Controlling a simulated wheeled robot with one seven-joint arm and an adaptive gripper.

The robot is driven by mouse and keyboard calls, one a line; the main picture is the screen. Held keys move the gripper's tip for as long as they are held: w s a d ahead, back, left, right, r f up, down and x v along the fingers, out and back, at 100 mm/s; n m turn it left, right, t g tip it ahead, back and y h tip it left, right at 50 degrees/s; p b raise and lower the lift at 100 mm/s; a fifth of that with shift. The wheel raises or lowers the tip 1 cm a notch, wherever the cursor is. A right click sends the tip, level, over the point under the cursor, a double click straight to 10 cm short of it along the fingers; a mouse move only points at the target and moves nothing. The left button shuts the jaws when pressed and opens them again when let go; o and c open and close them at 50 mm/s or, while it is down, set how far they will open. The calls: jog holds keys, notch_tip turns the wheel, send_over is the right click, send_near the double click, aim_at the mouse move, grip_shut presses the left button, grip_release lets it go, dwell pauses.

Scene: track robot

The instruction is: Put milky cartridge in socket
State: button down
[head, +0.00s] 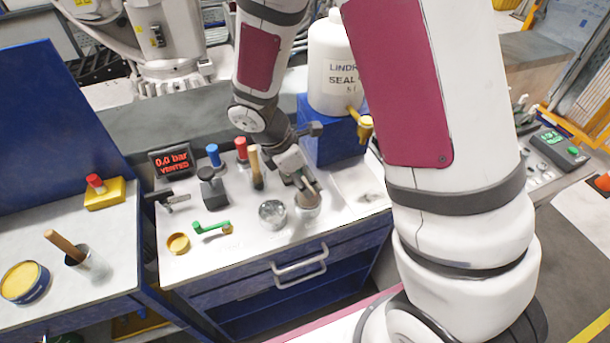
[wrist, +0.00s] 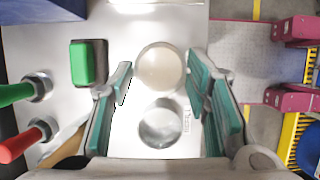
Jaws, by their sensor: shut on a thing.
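The milky cartridge (wrist: 160,68) shows in the wrist view as a round, cream-coloured end between the two fingers of my gripper (wrist: 160,74). My gripper (head: 307,190) is shut on it, low over the worktop in the head view. In the head view the fingers cover much of the cartridge (head: 308,201). A clear, shiny round piece (wrist: 160,125) stands beside it in the wrist view, and to its left in the head view (head: 272,214). I cannot make out the socket, or whether the cartridge's lower end touches anything.
The red (head: 241,147) and blue (head: 212,154) knobs, a wooden handle (head: 256,166) and a black block (head: 211,190) stand left of my gripper. A green lever (head: 210,227) and yellow disc (head: 178,243) lie nearer. A blue box (head: 325,140) with a white bottle (head: 331,65) stands behind. The display (head: 172,162) reads "0.0 bar VENTED".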

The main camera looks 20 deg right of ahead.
jog(key=shift+f, duration=0.2)
jog(key=c, duration=0.9)
grip_release()
jog(key=shift+o, duration=0.2)
jog(key=shift+r, duration=0.1)
jog(key=v, duration=1.1)
jog(key=s+d+r+m+t+y, duration=0.2)
jog(key=s+r+m, duration=0.5)
jog(key=r+m, duration=0.1)
jog(key=s+d+r+m+t+y, duration=0.2)
jog(key=s+d+r+m+t, duration=0.1)
jog(key=s+r+m, duration=0.5)
jog(key=shift+s+r+m+t+y+b, duration=0.3)
jog(key=shift+r+m+b, duration=0.1)
jog(key=shift+m, duration=0.6)
jog(key=shift+d, duration=0.1)
